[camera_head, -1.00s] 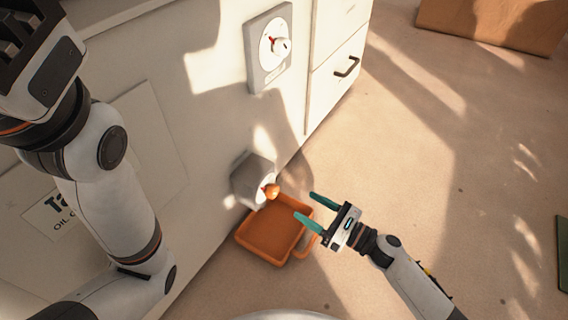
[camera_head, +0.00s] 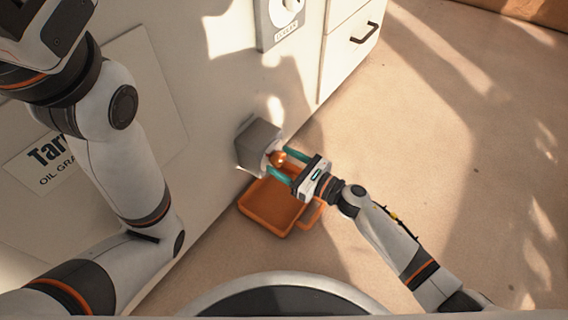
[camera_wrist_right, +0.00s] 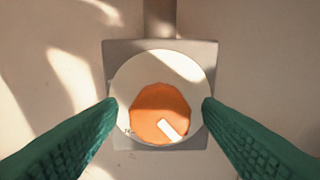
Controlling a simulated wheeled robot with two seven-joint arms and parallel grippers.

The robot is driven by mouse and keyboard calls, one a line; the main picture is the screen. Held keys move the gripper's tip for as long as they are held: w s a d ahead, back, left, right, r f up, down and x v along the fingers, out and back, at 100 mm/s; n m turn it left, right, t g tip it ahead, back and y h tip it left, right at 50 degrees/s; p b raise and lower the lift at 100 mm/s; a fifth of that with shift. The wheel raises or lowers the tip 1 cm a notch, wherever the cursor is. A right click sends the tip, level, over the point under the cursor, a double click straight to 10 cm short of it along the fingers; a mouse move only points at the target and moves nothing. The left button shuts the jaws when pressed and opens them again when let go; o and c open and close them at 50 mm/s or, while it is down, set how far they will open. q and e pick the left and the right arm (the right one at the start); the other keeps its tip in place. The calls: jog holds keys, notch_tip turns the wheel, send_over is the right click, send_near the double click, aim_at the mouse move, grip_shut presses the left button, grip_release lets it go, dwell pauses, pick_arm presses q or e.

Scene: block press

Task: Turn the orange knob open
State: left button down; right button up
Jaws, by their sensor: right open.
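The orange knob (camera_head: 276,158) sits on the front of a grey box fixed low on the pale cabinet wall. In the right wrist view the knob (camera_wrist_right: 160,113) is round, with a white mark pointing to its lower right, on a pale disc (camera_wrist_right: 122,82). My right gripper (camera_head: 282,165) is open, its two green fingers reaching to either side of the knob. In the right wrist view the fingers (camera_wrist_right: 159,112) show gaps to the knob on both sides. My left arm comes in from the left; its gripper (camera_head: 38,20) is partly cut off at the top left, its fingers not shown.
An orange tray (camera_head: 258,215) with a handle stands on the floor below the knob. A dial panel (camera_head: 283,38) is higher on the cabinet, beside a drawer with a dark handle (camera_head: 365,34). The floor to the right is clear.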

jog(key=shift+w+a, duration=0.1)
jog(key=shift+a, duration=0.05)
jog(key=shift+c, duration=0.3)
jog(key=c, duration=0.9)
jog(key=shift+c, duration=0.2)
